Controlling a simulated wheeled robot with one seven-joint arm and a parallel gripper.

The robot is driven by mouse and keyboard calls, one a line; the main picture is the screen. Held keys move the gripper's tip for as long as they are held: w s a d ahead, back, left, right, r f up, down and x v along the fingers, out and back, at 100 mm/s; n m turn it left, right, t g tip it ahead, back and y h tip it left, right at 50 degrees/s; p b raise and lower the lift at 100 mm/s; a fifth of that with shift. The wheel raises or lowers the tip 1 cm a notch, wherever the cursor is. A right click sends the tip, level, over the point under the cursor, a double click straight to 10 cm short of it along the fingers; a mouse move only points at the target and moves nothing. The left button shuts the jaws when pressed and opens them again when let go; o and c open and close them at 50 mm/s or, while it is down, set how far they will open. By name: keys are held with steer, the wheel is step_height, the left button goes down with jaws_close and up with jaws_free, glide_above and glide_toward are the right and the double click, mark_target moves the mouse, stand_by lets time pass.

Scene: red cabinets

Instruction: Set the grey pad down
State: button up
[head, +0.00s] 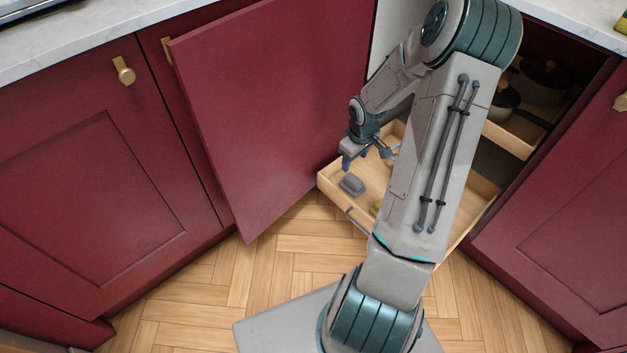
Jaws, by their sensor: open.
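The grey pad (352,184) is a small rounded block. It lies in the front left corner of the pulled-out wooden drawer (328,182). My gripper (357,162) is above the drawer's left side, just above and behind the pad in the picture. Its fingers point down and are apart, with nothing seen between them. The pad looks separate from the fingers. My arm hides much of the drawer's middle.
An open red cabinet door (275,100) stands left of the drawer. Dark pots (545,82) sit on an upper wooden drawer (508,138) inside the cabinet. A yellowish item (377,207) shows partly beside my arm. The wooden floor (200,300) is clear at the left front.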

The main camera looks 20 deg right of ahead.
steer(key=s+a+r+m+g+h, duration=0.1)
steer(key=s+a+r, duration=0.3)
steer(key=a+r, duration=0.3)
steer(key=s+a+r+m, duration=0.1)
steer(key=s+a+r, duration=0.35)
steer(key=r, duration=0.35)
steer(key=s+a+r+m+y, duration=0.1)
steer(key=s+a+r, duration=0.5)
steer(key=s+a, duration=0.4)
steer(key=shift+s+r+m+t, duration=0.2)
steer(key=shift+r+m+t, duration=0.1)
steer(key=shift+r+m, duration=0.1)
